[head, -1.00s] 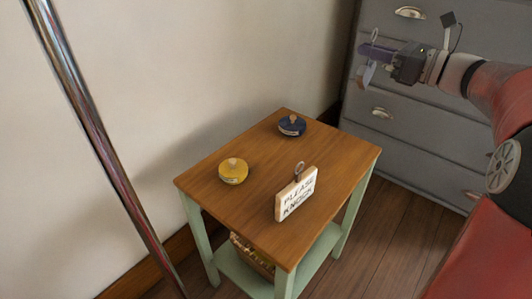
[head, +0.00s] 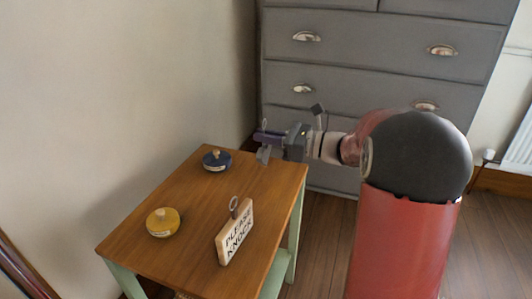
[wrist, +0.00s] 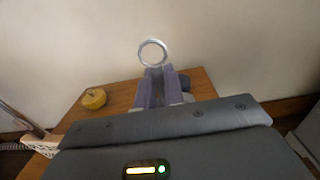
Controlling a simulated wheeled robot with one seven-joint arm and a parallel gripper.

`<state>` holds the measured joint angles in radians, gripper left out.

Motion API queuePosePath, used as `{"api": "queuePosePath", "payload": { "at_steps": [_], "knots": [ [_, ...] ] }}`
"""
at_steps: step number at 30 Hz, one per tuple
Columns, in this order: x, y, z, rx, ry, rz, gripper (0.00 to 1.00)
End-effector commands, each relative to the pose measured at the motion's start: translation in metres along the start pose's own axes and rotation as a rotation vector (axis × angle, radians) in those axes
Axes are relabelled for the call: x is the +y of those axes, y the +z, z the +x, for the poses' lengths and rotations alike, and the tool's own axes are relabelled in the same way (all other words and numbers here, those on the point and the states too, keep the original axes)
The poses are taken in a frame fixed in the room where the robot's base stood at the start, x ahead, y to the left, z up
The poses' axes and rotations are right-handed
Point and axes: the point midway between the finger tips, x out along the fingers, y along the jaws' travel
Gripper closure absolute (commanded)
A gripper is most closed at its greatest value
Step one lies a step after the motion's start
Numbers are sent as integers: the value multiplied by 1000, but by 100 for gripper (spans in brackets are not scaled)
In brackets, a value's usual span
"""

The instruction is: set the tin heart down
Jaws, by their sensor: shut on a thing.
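My gripper (head: 270,137) is shut on the tin heart (head: 264,155), over the far right part of the small table (head: 188,199). The heart is a small grey piece below the fingers, with a ring (head: 264,124) above them. In the wrist view the silver ring (wrist: 153,52) stands up beyond the closed purple fingers (wrist: 160,88). Most of the heart is hidden by the fingers there. It appears held above the wooden top; I cannot tell the exact gap.
A grey chest of drawers (head: 370,60) stands behind. The table's middle is bare.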

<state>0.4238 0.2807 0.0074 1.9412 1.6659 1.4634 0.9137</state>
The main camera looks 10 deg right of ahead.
Motion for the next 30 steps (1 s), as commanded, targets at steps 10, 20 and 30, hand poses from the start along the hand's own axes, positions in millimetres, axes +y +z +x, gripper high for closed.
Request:
{"api": "queuePosePath", "payload": {
  "at_steps": [10, 20, 30],
  "knots": [
    [0, -42, 0, -1, -1, 1, 100],
    [0, -45, 0, -1, 0, -1, 100],
    [0, -46, 0, 0, 0, -1, 68]
  ]
}}
